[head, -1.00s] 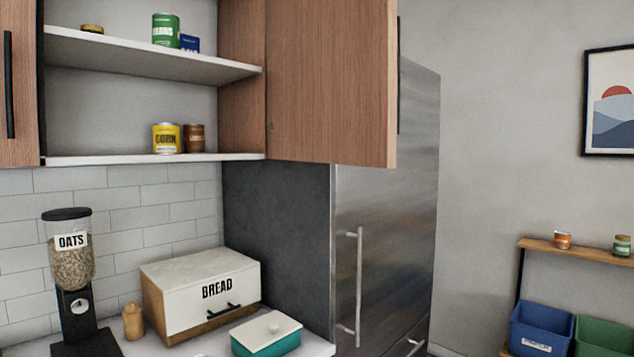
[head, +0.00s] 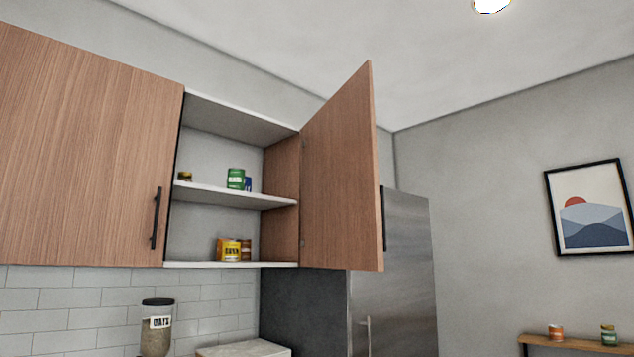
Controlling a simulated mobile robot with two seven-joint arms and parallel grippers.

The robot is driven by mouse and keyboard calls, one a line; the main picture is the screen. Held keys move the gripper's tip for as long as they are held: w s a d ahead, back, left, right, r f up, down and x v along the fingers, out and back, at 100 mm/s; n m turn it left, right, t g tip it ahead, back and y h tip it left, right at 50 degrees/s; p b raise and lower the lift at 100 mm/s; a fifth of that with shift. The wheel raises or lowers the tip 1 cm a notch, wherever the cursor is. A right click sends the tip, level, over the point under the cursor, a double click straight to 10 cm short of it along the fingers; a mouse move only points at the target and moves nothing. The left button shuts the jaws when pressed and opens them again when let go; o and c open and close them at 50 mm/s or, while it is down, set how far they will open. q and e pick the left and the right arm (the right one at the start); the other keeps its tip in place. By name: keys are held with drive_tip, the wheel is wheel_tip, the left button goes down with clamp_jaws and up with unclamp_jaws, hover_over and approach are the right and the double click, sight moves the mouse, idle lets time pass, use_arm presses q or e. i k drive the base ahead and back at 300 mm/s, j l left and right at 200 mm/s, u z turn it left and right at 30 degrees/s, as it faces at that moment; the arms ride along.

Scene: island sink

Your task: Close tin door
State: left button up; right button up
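The wooden cupboard door (head: 340,180) on the right of the wall cupboard stands open, swung out toward me in front of the fridge. Its black handle (head: 382,218) is on its outer edge, partly hidden. Inside the open cupboard, a green tin (head: 236,179), a blue tin (head: 248,184) and a small dark tin (head: 185,176) stand on the middle shelf (head: 225,195). A yellow tin (head: 230,250) and a brown tin (head: 246,249) stand on the bottom shelf. Neither of my grippers is in view.
The left cupboard door (head: 80,150) is shut, with a black handle (head: 156,218). The steel fridge (head: 405,280) stands behind the open door. Below are an oats dispenser (head: 157,330) and the bread box top (head: 245,349). A wooden shelf (head: 580,344) is at lower right.

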sight(343, 218)
drive_tip(key=i+l+u, duration=0.1)
drive_tip(key=u, duration=1.35)
drive_tip(key=i+l, duration=0.1)
drive_tip(key=l, duration=0.25)
drive_tip(key=i+l, duration=0.15)
drive_tip(key=l, duration=0.2)
drive_tip(key=i+l, duration=0.1)
drive_tip(key=l, duration=0.25)
drive_tip(key=i+l, duration=0.15)
drive_tip(key=l, duration=0.2)
drive_tip(key=i+l, duration=0.1)
drive_tip(key=l, duration=0.25)
drive_tip(key=i+l, duration=0.1)
drive_tip(key=l, duration=0.25)
